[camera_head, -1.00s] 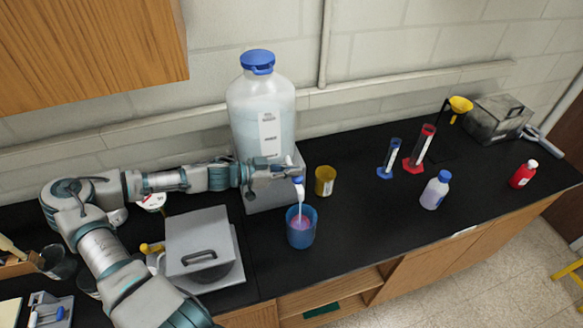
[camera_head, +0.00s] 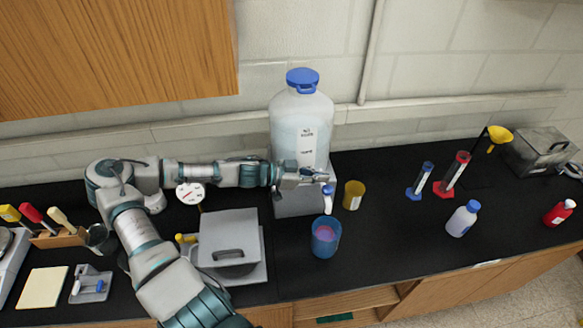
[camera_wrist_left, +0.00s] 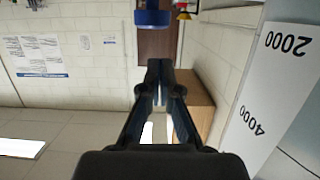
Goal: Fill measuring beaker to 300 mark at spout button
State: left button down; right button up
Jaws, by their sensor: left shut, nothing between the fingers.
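The blue measuring beaker (camera_head: 326,246) stands on the black counter below the spout (camera_head: 327,192), with pinkish-purple liquid inside. Its marks are too small to read. The large clear carboy (camera_head: 303,125) with a blue cap sits on a grey stand behind it. My left gripper (camera_head: 322,177) is shut and empty, right at the top of the spout, where the button is hidden or too small to make out. The shut fingers also show in the left wrist view (camera_wrist_left: 160,80), next to a white label (camera_wrist_left: 275,90) reading 2000 and 4000. My right gripper is not in view.
A yellow cup (camera_head: 353,195) stands just right of the spout. Blue (camera_head: 420,180) and red (camera_head: 453,174) cylinders and a white bottle (camera_head: 462,219) stand farther right. A grey lidded box (camera_head: 229,240) is left of the beaker. The counter between beaker and bottle is clear.

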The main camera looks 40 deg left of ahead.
pick_arm(q)
jog(key=v, duration=0.9)
jog(key=shift+b, duration=0.4)
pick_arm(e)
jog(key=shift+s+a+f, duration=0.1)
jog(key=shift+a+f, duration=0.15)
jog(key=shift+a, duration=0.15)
pick_arm(q)
jog(key=shift+a, duration=0.15)
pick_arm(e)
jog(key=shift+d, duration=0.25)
